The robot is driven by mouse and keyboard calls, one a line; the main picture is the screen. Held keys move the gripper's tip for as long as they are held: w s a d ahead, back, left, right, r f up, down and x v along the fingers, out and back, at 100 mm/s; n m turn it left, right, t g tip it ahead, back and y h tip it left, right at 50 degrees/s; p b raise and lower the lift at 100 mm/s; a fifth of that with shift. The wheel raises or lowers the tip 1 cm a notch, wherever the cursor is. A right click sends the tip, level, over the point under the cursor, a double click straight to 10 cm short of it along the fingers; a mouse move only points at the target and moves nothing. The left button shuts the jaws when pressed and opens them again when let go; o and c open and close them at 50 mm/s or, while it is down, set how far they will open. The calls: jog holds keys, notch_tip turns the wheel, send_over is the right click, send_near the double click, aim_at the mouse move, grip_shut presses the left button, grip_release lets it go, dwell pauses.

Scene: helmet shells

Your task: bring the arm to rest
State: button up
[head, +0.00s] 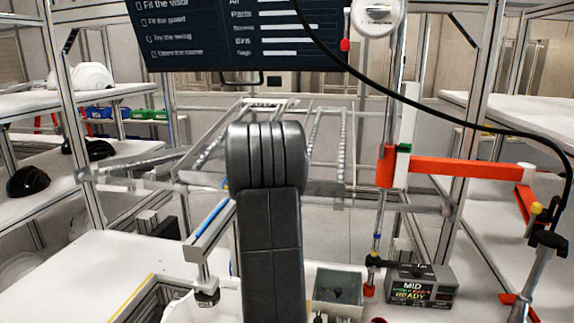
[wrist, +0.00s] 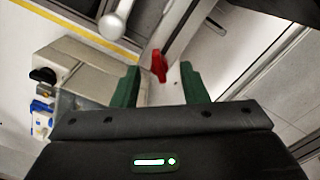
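My arm (head: 270,225) stands upright in the middle of the head view, dark grey, its upper end bent over at a ribbed joint. It hides part of the bench and rack behind it. My gripper (wrist: 160,80) shows in the wrist view with its two green fingers apart. No held thing shows between them. A small red part (wrist: 159,66) appears in line with the gap; I cannot tell its distance. My gripper cannot be made out in the head view.
The white bench (head: 75,285) lies in front, with a grey bin (head: 338,287) and a control box (head: 422,287) right of my arm. An orange jointed arm (head: 455,168) reaches across at right. A roller rack (head: 315,150) stands behind. Dark helmet shells (head: 28,181) lie on left shelves.

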notch_tip(320, 180, up, 12)
notch_tip(320, 180, down, 14)
jog(key=shift+r, duration=0.1)
jog(key=n, duration=0.5)
jog(key=shift+r+n, duration=0.1)
jog(key=shift+n, duration=0.3)
jog(key=n+p, duration=0.1)
jog(key=n, duration=0.9)
jog(key=shift+n, duration=0.4)
jog(key=n+p, duration=0.1)
jog(key=n, duration=0.3)
jog(key=shift+d+n, duration=0.1)
jog(key=shift+n, duration=0.2)
